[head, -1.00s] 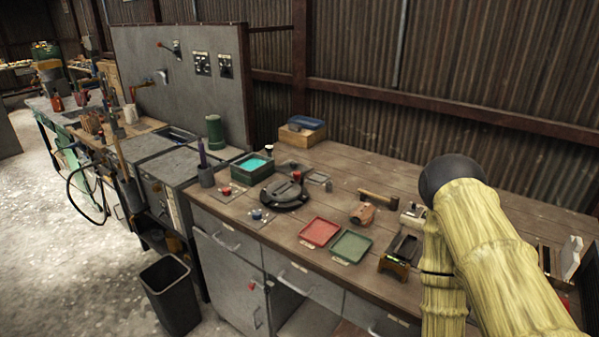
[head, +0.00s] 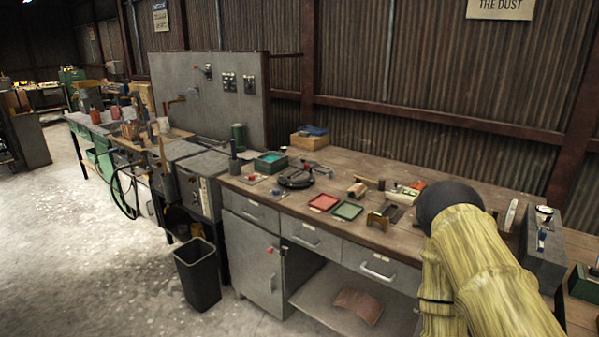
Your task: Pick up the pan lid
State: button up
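I cannot pick out a pan lid for certain. A dark round, flat object (head: 297,180) lies on the wooden workbench (head: 445,232), left of the red and green trays; it is too small to tell whether it is a lid. My yellow arm with a dark round joint fills the lower right of the head view and hides part of the bench. My gripper does not show.
A red tray (head: 324,202) and a green tray (head: 347,211) lie near the bench's front edge. A teal-filled box (head: 270,163) stands further left. A black bin (head: 197,272) stands on the floor before the bench. The pale floor at left is open.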

aim_at(298, 163)
jog(key=u, duration=0.75)
jog(key=i, duration=1.05)
